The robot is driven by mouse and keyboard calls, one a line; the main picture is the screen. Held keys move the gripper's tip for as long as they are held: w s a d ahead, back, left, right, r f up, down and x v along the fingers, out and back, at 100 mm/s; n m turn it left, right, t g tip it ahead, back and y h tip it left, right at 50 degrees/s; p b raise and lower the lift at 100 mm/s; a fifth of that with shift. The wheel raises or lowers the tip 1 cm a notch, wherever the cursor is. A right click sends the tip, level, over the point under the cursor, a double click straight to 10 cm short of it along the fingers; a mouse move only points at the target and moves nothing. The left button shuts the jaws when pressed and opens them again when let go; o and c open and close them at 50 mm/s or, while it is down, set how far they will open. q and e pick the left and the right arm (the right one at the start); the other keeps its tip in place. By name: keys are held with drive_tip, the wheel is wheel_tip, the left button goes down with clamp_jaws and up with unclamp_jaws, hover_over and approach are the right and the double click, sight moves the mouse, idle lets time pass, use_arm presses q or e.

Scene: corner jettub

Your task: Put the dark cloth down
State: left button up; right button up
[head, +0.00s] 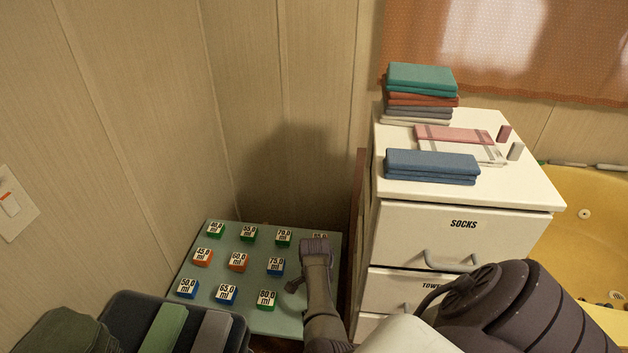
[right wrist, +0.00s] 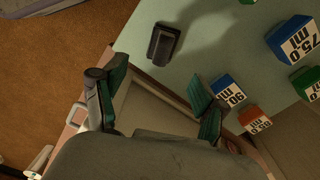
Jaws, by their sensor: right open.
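A small dark, folded-looking item (right wrist: 163,44), which appears to be the dark cloth, lies on the pale green board (right wrist: 215,40) in the right wrist view, casting a shadow. My right gripper's green-padded fingers (right wrist: 155,100) are spread apart and empty, with the item beyond them and not between them. In the head view my right gripper (head: 308,262) is over the right part of the board (head: 213,273), and the dark item is hidden there. My left gripper cannot be made out.
Several numbered blocks (head: 238,262) stand on the board. A white drawer cabinet (head: 540,190) at right bears a folded stack (head: 420,77) and blue cloths (head: 430,164). A dark tray (head: 125,307) with green and grey strips is at lower left. Walls close the left and back.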

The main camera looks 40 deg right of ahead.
wheel_tip(320, 180, up, 5)
drive_tip(key=p, duration=0.4)
drive_tip(key=s+a+f+n+t+h, duration=0.1)
drive_tip(key=s+a+f+n, duration=0.2)
drive_tip(key=s+f+n, duration=0.4)
drive_tip(key=s+a+f+n+h, duration=0.1)
drive_tip(key=s+a+f+n, duration=0.3)
drive_tip(key=f+n, duration=0.4)
use_arm(q)
wheel_tip(320, 180, up, 5)
drive_tip(key=shift+f, duration=0.1)
use_arm(e)
drive_tip(key=s+a+f+n, duration=0.2)
drive_tip(key=s+f+n, duration=0.1)
drive_tip(key=s, duration=0.5)
drive_tip(key=s+a+f+n+y, duration=0.1)
drive_tip(key=s+a+f+n, duration=0.2)
drive_tip(key=s, duration=0.5)
drive_tip(key=s+a+f+n+y, duration=0.1)
drive_tip(key=s+a+f+n, duration=0.1)
drive_tip(key=s+n, duration=0.3)
drive_tip(key=s+f, duration=0.1)
drive_tip(key=s, duration=0.3)
drive_tip(key=shift+a+f, duration=0.25)
drive_tip(key=shift+a, duration=0.1)
use_arm(q)
drive_tip(key=shift+f+b, duration=0.1)
drive_tip(key=shift+b, duration=0.2)
use_arm(e)
drive_tip(key=shift+f, duration=0.1)
